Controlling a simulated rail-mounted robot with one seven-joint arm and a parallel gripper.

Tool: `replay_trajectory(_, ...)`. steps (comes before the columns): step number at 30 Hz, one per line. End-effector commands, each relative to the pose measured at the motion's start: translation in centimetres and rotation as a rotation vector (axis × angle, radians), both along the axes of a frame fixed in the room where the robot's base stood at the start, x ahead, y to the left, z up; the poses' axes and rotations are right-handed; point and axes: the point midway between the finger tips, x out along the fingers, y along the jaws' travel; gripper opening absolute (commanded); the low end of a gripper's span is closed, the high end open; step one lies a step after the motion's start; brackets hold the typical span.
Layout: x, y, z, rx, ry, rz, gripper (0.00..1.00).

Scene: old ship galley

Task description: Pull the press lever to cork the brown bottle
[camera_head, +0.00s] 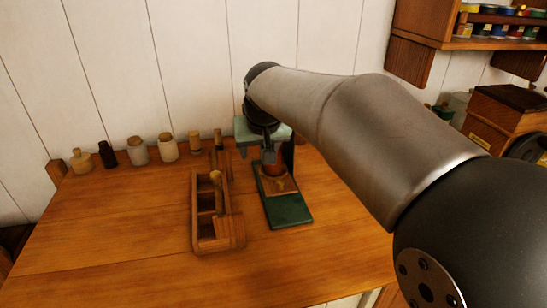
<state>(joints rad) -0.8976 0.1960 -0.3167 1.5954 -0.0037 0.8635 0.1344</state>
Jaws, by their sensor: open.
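The green press (291,216) stands on the wooden table right of centre, with its pale green head (245,133) above the base. My gripper (268,154) is open and points down at the press head, in front of the bottle's top in this view. I cannot make out the press lever; my gripper and arm cover that area. Whether my gripper touches the press cannot be told.
A wooden divided box (196,215) with a wooden-handled tool (216,180) stands just left of the press. Several jars and bottles (138,151) line the back by the wall. A wooden shelf (430,30) hangs at upper right. The table's left front is clear.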

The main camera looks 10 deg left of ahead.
Motion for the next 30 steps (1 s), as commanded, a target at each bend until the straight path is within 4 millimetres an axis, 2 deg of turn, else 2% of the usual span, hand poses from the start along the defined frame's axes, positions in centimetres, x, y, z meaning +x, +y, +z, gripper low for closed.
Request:
replay_trajectory(21,0.0,0.0,6.9,0.0,0.0,0.0,0.55)
replay_trajectory(30,0.0,0.0,6.9,0.0,0.0,0.0,0.55)
